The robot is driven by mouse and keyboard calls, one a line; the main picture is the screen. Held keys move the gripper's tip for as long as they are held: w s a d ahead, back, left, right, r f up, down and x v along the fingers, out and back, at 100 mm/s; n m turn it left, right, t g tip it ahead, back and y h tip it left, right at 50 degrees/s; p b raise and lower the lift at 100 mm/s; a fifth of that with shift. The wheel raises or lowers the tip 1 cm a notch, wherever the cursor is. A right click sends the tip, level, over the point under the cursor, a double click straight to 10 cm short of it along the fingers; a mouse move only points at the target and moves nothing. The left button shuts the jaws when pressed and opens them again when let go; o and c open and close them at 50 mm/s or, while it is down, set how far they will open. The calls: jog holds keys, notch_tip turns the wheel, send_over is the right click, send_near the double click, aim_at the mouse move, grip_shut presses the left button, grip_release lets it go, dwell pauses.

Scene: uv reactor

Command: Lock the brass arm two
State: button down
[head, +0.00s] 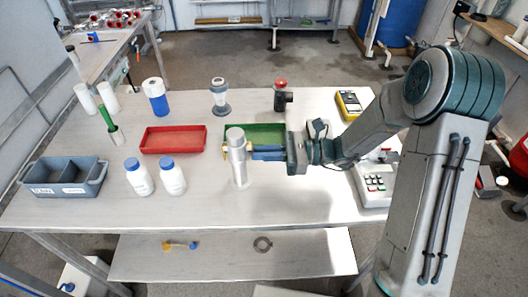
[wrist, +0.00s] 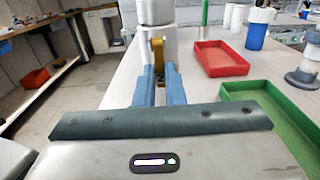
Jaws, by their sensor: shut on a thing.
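The reactor (head: 237,165) is an upright grey-white cylinder near the middle of the table, with a wider cap on top. It also fills the top centre of the wrist view (wrist: 155,12). A brass arm (wrist: 158,50) stands out from its side. In the head view, only a small yellowish part of the brass shows beside the cylinder. My gripper (wrist: 158,80) reaches in from the right with its blue fingers shut on the brass arm. I cannot tell from these views whether the arm is locked.
A red tray (head: 174,139) and a green tray (head: 268,137) lie behind the reactor. Two white bottles with blue caps (head: 140,178) and a grey divided bin (head: 62,178) stand to the left. A keypad device (head: 376,184) is at the right. The front table strip is clear.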

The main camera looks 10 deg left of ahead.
jog(key=shift+a+f+y+b, duration=0.2)
jog(key=shift+f+y+b, duration=0.1)
jog(key=shift+y, duration=0.5)
jog(key=c, duration=1.5)
grip_release()
jog(key=shift+r, duration=0.15)
jog(key=r, duration=0.2)
jog(key=d+r, duration=0.1)
jog(key=r, duration=0.1)
jog(key=shift+r, duration=0.25)
jog(key=d+r, duration=0.6)
jog(key=d, duration=0.4)
jog(key=shift+d+r, duration=0.15)
jog(key=shift+d, duration=0.15)
